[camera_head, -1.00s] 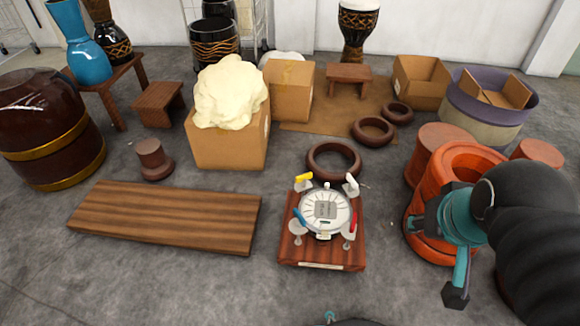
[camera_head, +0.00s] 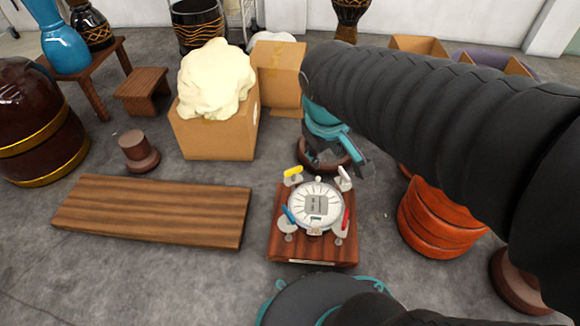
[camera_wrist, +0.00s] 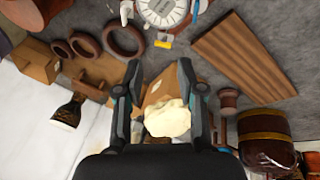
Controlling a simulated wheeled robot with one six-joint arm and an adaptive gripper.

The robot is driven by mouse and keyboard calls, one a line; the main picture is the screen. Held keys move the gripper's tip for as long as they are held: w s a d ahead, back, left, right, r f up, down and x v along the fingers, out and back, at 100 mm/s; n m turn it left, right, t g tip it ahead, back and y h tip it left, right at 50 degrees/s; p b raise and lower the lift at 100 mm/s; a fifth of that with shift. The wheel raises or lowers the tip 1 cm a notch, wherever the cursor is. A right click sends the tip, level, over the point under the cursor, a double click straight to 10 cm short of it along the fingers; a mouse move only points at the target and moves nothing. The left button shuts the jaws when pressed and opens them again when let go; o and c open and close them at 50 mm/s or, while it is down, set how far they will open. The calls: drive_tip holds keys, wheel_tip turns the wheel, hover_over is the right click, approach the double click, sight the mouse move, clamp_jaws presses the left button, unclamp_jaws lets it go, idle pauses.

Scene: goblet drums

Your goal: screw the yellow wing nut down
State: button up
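The yellow wing nut (camera_head: 292,171) sits at the back left of a round white-faced device (camera_head: 317,205) with a small display, mounted on a wooden board (camera_head: 311,252). In the wrist view the yellow wing nut (camera_wrist: 163,43) is at the top, beyond my fingertips and apart from them. White (camera_head: 344,176), blue (camera_head: 288,217) and red (camera_head: 345,222) wing pieces stand around the device. My gripper (camera_wrist: 157,78) is open and empty in the wrist view. In the head view my gripper (camera_head: 345,150) is behind and right of the device, partly hidden by my arm.
A cardboard box (camera_head: 212,137) with a cream lump (camera_head: 215,80) stands behind left. A low plank bench (camera_head: 150,212) lies left of the board. An orange drum shell (camera_head: 440,220) stands at right. Dark rings (camera_wrist: 122,39) lie on the floor behind the device.

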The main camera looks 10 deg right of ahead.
drive_tip(key=w+a+f+n+g+h, duration=0.2)
drive_tip(key=w+f+n, duration=0.3)
drive_tip(key=w, duration=0.3)
drive_tip(key=n+h, duration=0.5)
drive_tip(key=n, duration=0.6)
approach(293, 169)
drive_tip(key=shift+t, duration=0.3)
drive_tip(key=b+x, duration=0.1)
drive_tip(key=x, duration=0.9)
drive_tip(key=shift+s+d+f, duration=0.15)
drive_tip(key=shift+f, duration=0.05)
drive_tip(key=shift+c, duration=0.2)
clamp_jaws()
